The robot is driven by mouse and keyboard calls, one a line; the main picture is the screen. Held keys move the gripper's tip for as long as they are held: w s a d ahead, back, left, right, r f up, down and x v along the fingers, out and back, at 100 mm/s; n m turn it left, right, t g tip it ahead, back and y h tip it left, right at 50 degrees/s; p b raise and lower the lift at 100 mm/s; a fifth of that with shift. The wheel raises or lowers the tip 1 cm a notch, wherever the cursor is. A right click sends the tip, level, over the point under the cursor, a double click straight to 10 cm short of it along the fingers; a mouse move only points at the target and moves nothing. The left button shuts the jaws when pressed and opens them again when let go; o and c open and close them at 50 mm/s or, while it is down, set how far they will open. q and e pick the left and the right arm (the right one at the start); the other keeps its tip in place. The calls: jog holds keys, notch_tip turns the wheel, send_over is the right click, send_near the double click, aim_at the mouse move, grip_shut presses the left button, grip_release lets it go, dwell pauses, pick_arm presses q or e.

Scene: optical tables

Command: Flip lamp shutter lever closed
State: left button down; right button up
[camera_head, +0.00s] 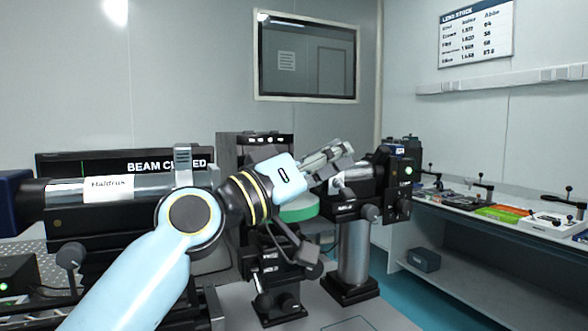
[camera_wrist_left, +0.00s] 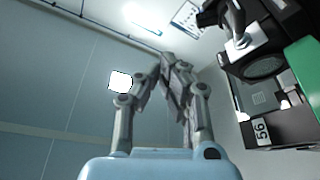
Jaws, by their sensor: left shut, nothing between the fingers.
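My left gripper (camera_head: 338,156) is shut and empty, raised in front of the optical bench. Its fingertips meet in the left wrist view (camera_wrist_left: 172,62). Just beyond it in the head view is a black optical housing (camera_head: 398,182) with a small lit green dot, on a silver post. In the left wrist view, a dark lever-like part (camera_wrist_left: 222,16) on a pale base sits at the upper right, apart from the fingers; I cannot tell if it is the shutter lever or how it is set. A sign (camera_head: 165,165) seems to read "BEAM CLOSED", partly covered by a bracket. My right gripper is not in view.
A green disc (camera_head: 298,209) is below the gripper. A silver tube labelled Haldrus (camera_head: 108,190) lies left. A side bench (camera_head: 480,210) with trays and small fixtures is at the right.

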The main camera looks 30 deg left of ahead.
pick_arm(q)
jog(key=s+a+f+b, duration=0.1)
jog(key=s+a+f, duration=0.1)
jog(key=s+a, duration=0.2)
jog(key=shift+a+f, duration=0.3)
jog(key=shift+a, duration=0.55)
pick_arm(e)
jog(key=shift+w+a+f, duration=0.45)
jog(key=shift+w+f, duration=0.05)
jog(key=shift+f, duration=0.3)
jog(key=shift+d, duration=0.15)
